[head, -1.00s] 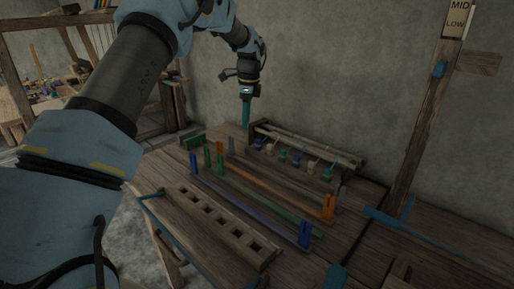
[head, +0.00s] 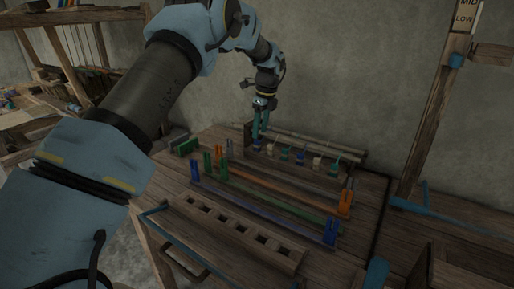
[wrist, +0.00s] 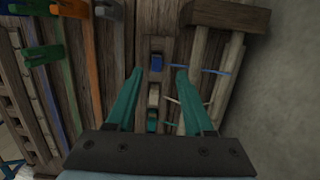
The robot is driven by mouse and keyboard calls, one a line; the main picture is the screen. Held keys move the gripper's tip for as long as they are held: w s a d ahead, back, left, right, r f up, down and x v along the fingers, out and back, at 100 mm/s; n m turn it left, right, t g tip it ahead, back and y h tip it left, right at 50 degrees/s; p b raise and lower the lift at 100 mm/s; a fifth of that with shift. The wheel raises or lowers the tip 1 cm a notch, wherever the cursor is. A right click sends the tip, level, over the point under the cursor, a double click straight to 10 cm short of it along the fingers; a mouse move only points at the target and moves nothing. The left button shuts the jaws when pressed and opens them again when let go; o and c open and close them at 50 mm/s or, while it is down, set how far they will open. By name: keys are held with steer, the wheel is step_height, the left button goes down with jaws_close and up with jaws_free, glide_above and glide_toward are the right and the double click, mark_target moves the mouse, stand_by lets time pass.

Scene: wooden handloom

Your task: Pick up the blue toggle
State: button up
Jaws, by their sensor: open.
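A row of small toggles stands along a wooden rack at the back of the bench. A blue toggle (head: 257,147) is at the left end of the row, just under my gripper (head: 260,138). In the wrist view the blue toggle (wrist: 157,62) shows between and slightly beyond the teal fingertips (wrist: 158,73). The fingers are apart and hold nothing. A cream toggle (wrist: 153,95) and a green toggle (wrist: 152,117) show nearer the gripper's base. A second blue toggle (head: 300,157) stands farther right in the row. Whether the fingertips reach down beside the first one is unclear.
Pale rods (head: 310,143) run behind the row, close to the wall. Long bars with blue, green and orange upright ends (head: 345,200) lie in front. A slotted wooden block (head: 230,225) is at the front. A wooden post (head: 425,130) stands at the right.

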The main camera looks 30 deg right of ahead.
mark_target(257, 141)
steer(key=f, duration=0.2)
steer(key=a+f+p, duration=0.1)
steer(key=f, duration=0.1)
steer(key=shift+w+p, duration=0.2)
steer(key=shift+p, duration=0.1)
steer(key=shift+w+f, duration=0.1)
steer(key=shift+f, duration=0.55)
jaws_close()
